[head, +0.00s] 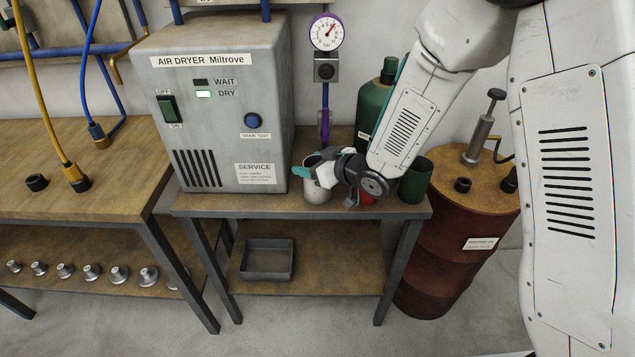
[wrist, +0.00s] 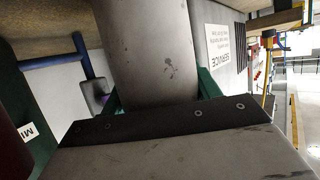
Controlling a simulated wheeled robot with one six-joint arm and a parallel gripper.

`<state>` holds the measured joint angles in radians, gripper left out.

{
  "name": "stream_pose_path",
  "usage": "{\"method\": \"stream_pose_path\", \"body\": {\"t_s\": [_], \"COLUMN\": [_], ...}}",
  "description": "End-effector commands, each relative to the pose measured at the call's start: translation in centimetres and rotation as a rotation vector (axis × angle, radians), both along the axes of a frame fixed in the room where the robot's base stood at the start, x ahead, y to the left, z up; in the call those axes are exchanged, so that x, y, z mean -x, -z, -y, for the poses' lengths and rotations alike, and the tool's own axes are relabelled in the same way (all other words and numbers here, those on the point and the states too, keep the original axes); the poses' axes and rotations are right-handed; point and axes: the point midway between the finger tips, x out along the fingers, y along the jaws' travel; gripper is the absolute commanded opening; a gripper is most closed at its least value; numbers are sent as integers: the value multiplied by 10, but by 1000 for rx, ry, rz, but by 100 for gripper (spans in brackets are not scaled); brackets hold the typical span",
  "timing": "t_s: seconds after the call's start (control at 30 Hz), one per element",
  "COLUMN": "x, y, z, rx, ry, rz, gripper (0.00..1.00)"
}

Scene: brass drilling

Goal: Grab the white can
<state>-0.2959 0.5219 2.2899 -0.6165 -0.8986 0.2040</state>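The white can (head: 319,193) stands on the bench in front of the air dryer's right side, partly hidden by my gripper. My gripper (head: 312,168) reaches in from the right, with its teal fingers around the can near its upper part. In the wrist view the can (wrist: 153,50) is a large scuffed grey-white cylinder. Its body lies between the green fingers of my gripper (wrist: 158,93), one at each side. No clear gap shows, but I cannot tell whether the fingers press on it.
A red item (head: 367,199) and a dark green cup (head: 416,180) stand close by on the right. A green bottle (head: 377,100) is behind my arm. The air dryer (head: 215,110) is close on the left. A rust-red drum (head: 450,235) stands right of the bench.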

Motion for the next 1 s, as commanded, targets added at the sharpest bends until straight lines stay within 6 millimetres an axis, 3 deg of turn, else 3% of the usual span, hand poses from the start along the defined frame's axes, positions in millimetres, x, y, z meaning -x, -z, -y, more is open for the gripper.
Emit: {"method": "stream_pose_path", "body": {"t_s": [0.03, 0.1, 0.13, 0.47, 0.9, 1.0], "x": [0, 0, 0, 0, 2, 9], "y": [0, 0, 0, -3, -38, -37], "z": [0, 0, 0, 0, -5, -1], "rx": [0, 0, 0, 0, 0, 0], "ry": [0, 0, 0, -1, -8, -14], "rz": [0, 0, 0, 1, 3, -1], "gripper": [46, 26, 25, 25, 25, 25]}}
